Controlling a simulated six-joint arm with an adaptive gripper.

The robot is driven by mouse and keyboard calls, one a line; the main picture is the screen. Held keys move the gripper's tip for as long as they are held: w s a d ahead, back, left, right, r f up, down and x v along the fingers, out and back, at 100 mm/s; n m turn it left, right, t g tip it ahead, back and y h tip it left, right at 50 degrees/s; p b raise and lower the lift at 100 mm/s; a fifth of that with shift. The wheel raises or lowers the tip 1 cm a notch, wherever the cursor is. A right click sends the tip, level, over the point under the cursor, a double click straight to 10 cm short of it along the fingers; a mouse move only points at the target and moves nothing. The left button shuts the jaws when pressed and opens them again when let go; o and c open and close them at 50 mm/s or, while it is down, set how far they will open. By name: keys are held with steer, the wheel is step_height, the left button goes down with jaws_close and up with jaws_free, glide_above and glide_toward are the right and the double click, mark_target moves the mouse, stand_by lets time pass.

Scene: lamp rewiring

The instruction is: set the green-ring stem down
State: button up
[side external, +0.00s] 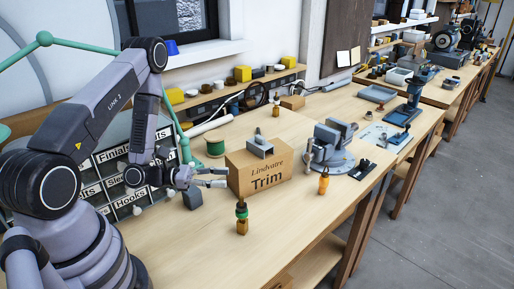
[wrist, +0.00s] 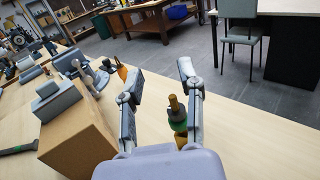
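The green-ring stem (side external: 242,213) stands upright on the bench in front of the cardboard box in the side view. It has a dark upper part, a green band and a brass-coloured lower part. My gripper (side external: 222,177) is up and to the left of it, its two fingers spread and empty. In the wrist view my gripper (wrist: 160,70) is open, and the stem (wrist: 178,115) shows between the fingers, close to the right one. The stem's lower end is partly hidden there by my gripper's body. In the side view the fingers and stem look apart.
The cardboard box (side external: 262,176) marked "Trim", with a grey part (side external: 261,148) on top, stands beside my gripper. Behind are a green spool (side external: 214,146) and a labelled drawer rack (side external: 122,180). A vise (side external: 334,146) and an orange-ring stem (side external: 324,182) stand right.

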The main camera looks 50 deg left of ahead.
steer(key=s+d+r+m+g+h, duration=0.1)
steer(key=s+d+r+m+g, duration=0.35)
steer(key=r+m+g, duration=0.3)
steer(key=s+d+r+m+g+h, duration=0.1)
steer(key=s+d+r+m+g, duration=0.35)
steer(key=r+m+g, duration=0.35)
steer(key=s+a+r+m+t+y, duration=0.8)
steer(key=a+r+m+y, duration=0.1)
steer(key=y, duration=0.5)
steer(key=shift+a+m+y, duration=0.4)
steer(key=shift+a+m, duration=0.3)
steer(key=shift+m, duration=0.55)
